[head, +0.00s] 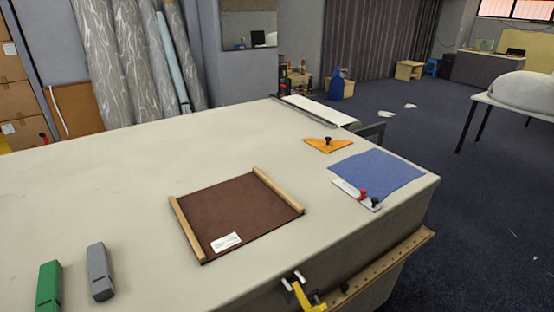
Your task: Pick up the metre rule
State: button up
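A long, light-brown wooden strip (385,268) with small dark marks along it runs beside the table's near right side, below the top. It looks most like the metre rule, but I cannot tell for certain. The strip's near end runs down towards the bottom of the picture and is not clearly seen.
On the cloth table (110,185) lie a brown board (235,212), blue cloth (377,172), orange triangle (327,145), white piece with knobs (350,190), green block (48,286) and grey block (100,272).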

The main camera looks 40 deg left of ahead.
aim_at(345, 290)
jog(key=u, duration=2.6)
jog(key=z, duration=1.7)
jog(key=l+z, duration=0.15)
jog(key=l, duration=0.65)
